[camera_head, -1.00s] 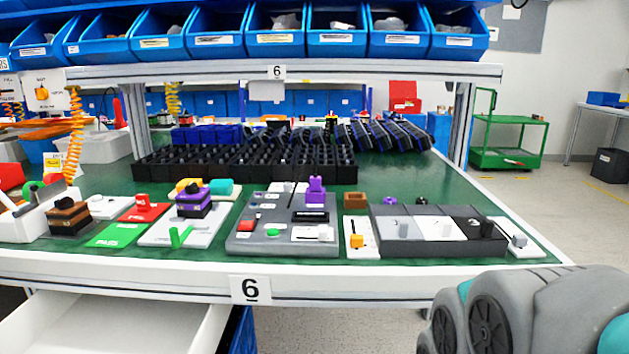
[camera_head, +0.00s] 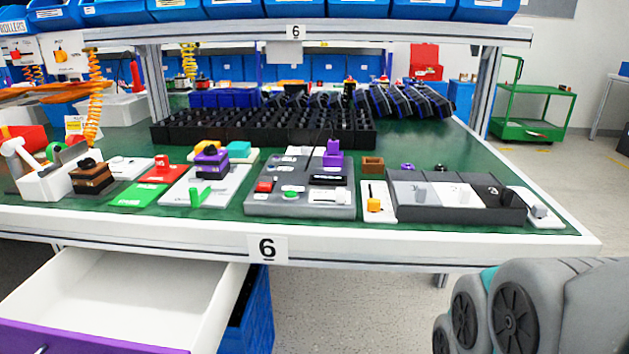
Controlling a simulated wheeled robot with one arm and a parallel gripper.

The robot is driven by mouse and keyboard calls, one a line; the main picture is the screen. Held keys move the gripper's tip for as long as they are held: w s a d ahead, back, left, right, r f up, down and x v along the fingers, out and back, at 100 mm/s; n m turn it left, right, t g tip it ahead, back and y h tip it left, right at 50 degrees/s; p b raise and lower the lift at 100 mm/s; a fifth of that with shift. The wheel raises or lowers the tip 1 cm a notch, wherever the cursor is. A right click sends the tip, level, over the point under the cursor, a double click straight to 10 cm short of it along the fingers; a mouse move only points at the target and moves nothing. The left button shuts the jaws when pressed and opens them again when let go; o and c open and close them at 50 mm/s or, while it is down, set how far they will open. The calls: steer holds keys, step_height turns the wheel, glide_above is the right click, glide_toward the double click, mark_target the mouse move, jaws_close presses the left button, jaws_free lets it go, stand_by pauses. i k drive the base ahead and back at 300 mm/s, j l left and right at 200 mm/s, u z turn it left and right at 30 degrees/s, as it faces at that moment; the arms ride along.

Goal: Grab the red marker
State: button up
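I cannot make out a clear red marker. Small red things on the green workbench (camera_head: 560,229) are a red piece (camera_head: 161,161) on a red and green card, and a red button (camera_head: 264,187) on a grey panel. An upright red object (camera_head: 135,78) stands further back on the left, too small to identify. Part of my grey arm shows at the lower right, in front of the bench. My gripper is not visible.
An open white drawer (camera_head: 120,290) with a purple front juts out below the bench at left. A black rack (camera_head: 262,135) fills the back of the bench. Blue bins (camera_head: 295,8) line the shelf above. Open floor lies right of the drawer.

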mark_target(162, 162)
steer(key=u, duration=1.3)
